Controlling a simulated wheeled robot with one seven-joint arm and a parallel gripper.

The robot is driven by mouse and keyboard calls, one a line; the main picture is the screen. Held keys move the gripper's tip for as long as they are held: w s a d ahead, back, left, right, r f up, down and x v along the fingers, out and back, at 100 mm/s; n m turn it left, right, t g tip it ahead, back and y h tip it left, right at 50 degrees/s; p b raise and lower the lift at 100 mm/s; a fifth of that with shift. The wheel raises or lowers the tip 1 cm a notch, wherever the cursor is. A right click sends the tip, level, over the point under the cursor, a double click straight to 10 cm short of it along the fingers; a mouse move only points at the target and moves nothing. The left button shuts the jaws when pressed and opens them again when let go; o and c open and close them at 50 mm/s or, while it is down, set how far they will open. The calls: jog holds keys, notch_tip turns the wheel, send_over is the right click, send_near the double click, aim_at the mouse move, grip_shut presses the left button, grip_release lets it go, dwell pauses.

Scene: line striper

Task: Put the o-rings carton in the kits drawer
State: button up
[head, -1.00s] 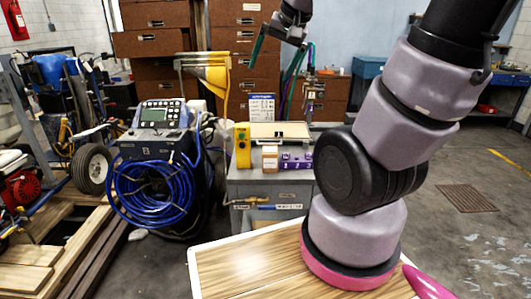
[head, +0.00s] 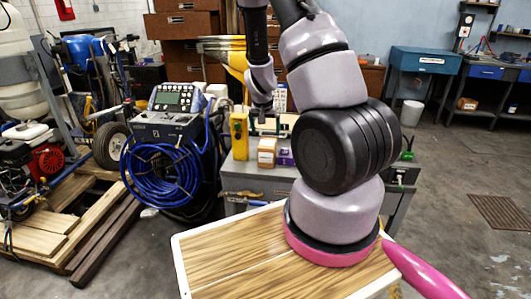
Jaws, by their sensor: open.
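A small tan carton (head: 267,152) with a pale front stands on top of the grey cabinet (head: 236,176). Its print is too small to read, so I cannot tell if it is the o-rings carton. Purple boxes (head: 285,157) stand just right of it, partly hidden by my arm. My gripper (head: 265,127) points down, open, in front of or above the cartons; I see no contact. The cabinet's front has a drawer (head: 236,205) that looks shut. Its label cannot be read, and my arm hides much of the front.
A yellow handheld device (head: 239,136) stands left of the tan carton. A machine with coiled blue hose (head: 160,175) stands on the floor to the left. Brown drawer units (head: 187,25) are behind. The floor at right is mostly open, with a drain grate (head: 499,213).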

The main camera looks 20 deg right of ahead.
aim_at(267, 144)
jog(key=x, duration=0.8)
jog(key=s+x, duration=0.1)
jog(key=shift+w+f, duration=0.2)
jog(key=shift+f, duration=0.35)
jog(key=shift+w+f, duration=0.1)
jog(key=shift+f, duration=0.15)
jog(key=shift+c, duration=0.3)
